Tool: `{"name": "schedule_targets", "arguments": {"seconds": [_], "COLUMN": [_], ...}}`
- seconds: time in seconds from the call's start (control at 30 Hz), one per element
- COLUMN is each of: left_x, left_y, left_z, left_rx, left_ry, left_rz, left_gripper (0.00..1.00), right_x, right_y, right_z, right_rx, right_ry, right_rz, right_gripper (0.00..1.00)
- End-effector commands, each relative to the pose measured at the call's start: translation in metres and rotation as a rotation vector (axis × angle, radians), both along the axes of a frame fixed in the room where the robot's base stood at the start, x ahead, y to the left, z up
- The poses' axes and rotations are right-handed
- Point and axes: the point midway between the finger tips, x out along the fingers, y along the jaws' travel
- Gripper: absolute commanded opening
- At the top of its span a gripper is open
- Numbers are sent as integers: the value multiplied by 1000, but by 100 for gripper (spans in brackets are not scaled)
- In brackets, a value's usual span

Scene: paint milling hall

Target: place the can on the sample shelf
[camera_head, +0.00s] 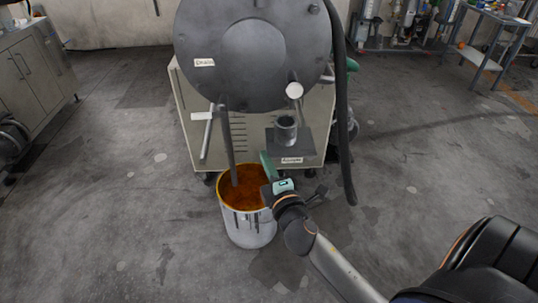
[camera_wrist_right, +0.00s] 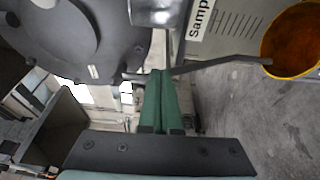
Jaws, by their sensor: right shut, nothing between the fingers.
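A small grey metal can (camera_head: 286,129) stands upright on the dark sample shelf (camera_head: 305,143) at the front of the mill, above a "Sample" label (camera_head: 291,160). Part of a shiny metal cylinder, which looks like the can (camera_wrist_right: 155,12), is cut off by the top edge of the right wrist view. My right gripper (camera_head: 266,160) is below and left of the shelf in the head view, apart from the can. Its green fingers (camera_wrist_right: 160,85) are closed together with nothing between them. My left gripper is not in view.
A bucket (camera_head: 248,232) of orange-brown paint stands on the floor under the drain pipe (camera_head: 227,145), close to my right gripper. The big grey drum (camera_head: 255,55) rises above the shelf. A dark hose (camera_head: 342,110) hangs right of it.

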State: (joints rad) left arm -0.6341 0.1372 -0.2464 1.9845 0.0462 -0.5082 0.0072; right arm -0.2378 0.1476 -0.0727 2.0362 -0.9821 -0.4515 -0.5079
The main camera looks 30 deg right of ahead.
Motion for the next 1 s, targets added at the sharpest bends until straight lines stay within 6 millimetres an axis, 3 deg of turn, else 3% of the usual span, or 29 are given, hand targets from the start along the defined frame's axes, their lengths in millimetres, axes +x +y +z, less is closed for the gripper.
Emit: {"name": "schedule_targets", "arguments": {"seconds": [0.47, 0.73, 1.0], "left_x": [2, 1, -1], "left_y": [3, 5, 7], "left_z": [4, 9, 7], "left_rx": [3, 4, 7], "left_ry": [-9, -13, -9], "left_rz": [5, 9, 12], "left_gripper": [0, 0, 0], "right_x": [81, 59, 56], "right_y": [-22, -50, -55], "right_z": [1, 0, 0], "right_rx": [2, 2, 5], "right_ry": [-1, 3, 0], "right_rz": [0, 0, 1], "right_gripper": [0, 0, 0]}}
